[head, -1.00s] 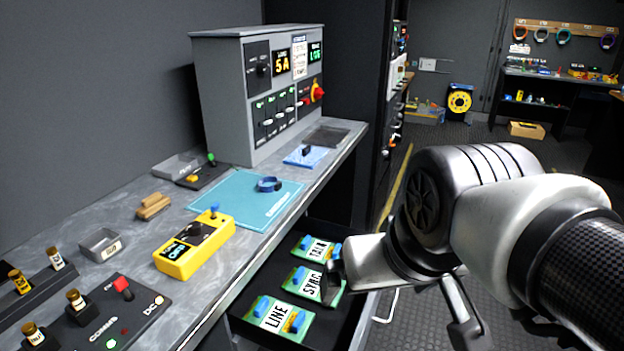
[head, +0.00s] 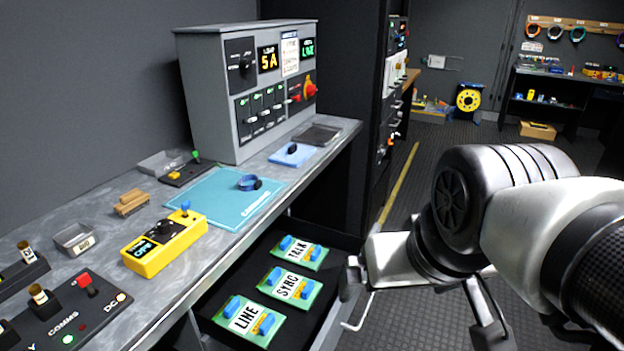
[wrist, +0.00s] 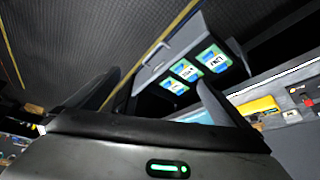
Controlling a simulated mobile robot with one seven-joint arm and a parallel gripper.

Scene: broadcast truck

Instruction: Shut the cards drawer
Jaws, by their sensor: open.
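The cards drawer (head: 325,322) stands pulled out below the bench. It holds cards labelled TALK (head: 299,252), SYNC (head: 290,286) and LINE (head: 249,317). Its pale bar handle (head: 357,318) is on the outer front, to the right in the head view. My gripper (head: 352,277) is beside the drawer's front, near the handle, and appears apart from it. In the wrist view the drawer front (wrist: 167,53) shows between my open fingers (wrist: 160,95), some way beyond them. Nothing is held. The far finger is partly hidden in the head view.
The grey bench (head: 200,255) above the drawer carries a yellow tester (head: 165,243), a teal mat (head: 215,200) and a grey console (head: 245,90). The dark ribbed floor (head: 410,185) right of the drawer is free.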

